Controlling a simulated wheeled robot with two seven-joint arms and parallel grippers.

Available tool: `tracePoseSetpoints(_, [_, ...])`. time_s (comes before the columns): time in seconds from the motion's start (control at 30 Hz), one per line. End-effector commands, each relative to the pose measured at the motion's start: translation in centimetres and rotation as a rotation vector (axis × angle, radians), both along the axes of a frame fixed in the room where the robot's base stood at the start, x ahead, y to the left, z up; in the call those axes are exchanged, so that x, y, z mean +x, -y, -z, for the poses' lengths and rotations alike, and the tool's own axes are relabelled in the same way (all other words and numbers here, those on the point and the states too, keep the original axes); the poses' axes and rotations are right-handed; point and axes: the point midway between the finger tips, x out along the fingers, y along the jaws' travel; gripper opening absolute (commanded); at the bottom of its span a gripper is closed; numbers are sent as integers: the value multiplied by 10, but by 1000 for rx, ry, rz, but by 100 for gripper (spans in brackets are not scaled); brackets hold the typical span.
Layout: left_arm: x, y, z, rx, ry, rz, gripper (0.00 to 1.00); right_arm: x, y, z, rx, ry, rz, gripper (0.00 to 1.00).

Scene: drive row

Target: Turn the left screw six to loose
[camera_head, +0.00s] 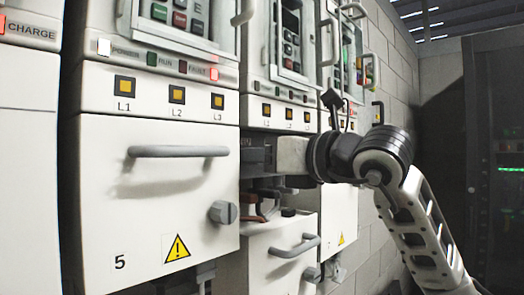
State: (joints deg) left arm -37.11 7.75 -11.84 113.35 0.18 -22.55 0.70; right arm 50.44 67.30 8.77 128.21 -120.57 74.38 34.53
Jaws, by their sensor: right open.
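The unit right of the one marked 5 has its lower front cover (285,262) standing lower than its neighbours' covers. Above its top edge is a dark opening with reddish-brown parts (268,204) and a small dark knob-like piece (288,212). I cannot make out the left screw or a number 6. My right gripper (257,158) reaches in from the right at this opening, under the row of lamps. It is open, but its fingertips are partly hidden behind the edge of unit 5. My left gripper is not in view.
The closed cover of unit 5 (152,225) juts out left of my gripper, with a grey handle (178,151) and a grey knob (223,212). Another unit (339,215) stands farther right. A dark rack (495,160) stands at the far right.

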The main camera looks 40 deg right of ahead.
Motion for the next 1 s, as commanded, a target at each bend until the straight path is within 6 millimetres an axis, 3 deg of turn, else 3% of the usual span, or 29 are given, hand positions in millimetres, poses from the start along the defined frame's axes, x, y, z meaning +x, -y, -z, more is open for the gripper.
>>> tracePoseSetpoints(0.17, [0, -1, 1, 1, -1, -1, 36, 0, 0, 0, 0, 0, 0, 49])
tracePoseSetpoints(0.3, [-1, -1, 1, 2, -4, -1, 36, 0, 0, 0, 0, -1, 0, 10])
tracePoseSetpoints(0.67, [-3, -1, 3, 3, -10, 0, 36, 0, 0, 0, -36, 2, 0, 9])
tracePoseSetpoints(1.0, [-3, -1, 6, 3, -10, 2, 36, -1, 0, 1, -255, 20, 2, 9])
